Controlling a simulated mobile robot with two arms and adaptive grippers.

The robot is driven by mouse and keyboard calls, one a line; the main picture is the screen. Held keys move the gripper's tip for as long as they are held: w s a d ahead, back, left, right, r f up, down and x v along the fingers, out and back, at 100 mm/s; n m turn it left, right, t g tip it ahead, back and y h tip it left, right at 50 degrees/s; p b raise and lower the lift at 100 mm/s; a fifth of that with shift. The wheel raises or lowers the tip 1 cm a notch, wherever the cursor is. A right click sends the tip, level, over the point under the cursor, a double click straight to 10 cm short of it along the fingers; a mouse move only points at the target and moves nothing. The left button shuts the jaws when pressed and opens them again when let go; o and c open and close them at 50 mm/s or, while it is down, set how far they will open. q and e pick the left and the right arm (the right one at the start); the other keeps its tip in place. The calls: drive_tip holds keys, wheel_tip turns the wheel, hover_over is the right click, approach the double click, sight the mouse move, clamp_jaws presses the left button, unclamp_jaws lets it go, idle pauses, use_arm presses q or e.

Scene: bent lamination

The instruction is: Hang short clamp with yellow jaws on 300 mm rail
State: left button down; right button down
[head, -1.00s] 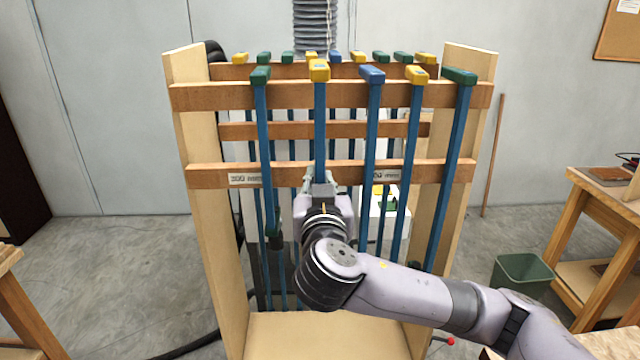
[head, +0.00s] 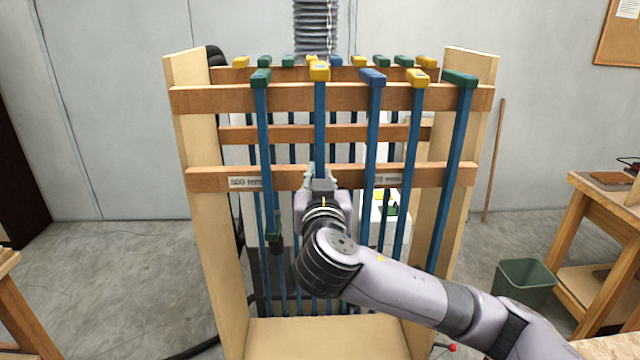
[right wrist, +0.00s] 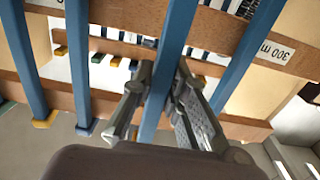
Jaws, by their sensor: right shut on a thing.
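A wooden rack holds several clamps with blue bars on its rails. The upper front rail (head: 216,97) and the lower front rail (head: 208,177) run across it. A label on the left of the lower rail seems to read 300 mm, and shows upside down in the right wrist view. My right gripper (head: 320,182) is shut on the blue bar of the clamp with yellow jaws (head: 319,72), near the lower rail. That bar (right wrist: 169,62) runs between both fingers in the right wrist view. The clamp is upright, its yellow top at the upper rail; I cannot tell whether it rests there. My left gripper is out of view.
Green-topped (head: 261,78) and blue-topped (head: 373,77) clamps hang close on either side of the held clamp. More clamps hang on the rear rails. Wooden side posts (head: 190,120) bound the rack. A green bin (head: 525,281) and a workbench (head: 590,200) stand at right.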

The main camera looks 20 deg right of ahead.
drive_tip(key=shift+x, duration=1.1)
drive_tip(key=shift+w+r+b, duration=0.15)
drive_tip(key=shift+b, duration=0.15)
drive_tip(key=b+x, duration=0.1)
drive_tip(key=x, duration=0.1)
drive_tip(key=shift+w+d+r, duration=0.15)
drive_tip(key=shift+w+d, duration=0.05)
drive_tip(key=shift+w, duration=0.05)
drive_tip(key=shift+d+r, duration=0.15)
drive_tip(key=shift+r, duration=0.3)
drive_tip(key=shift+f, duration=0.2)
idle(0.3)
drive_tip(key=shift+f+b, duration=0.9)
drive_tip(key=shift+f, duration=0.5)
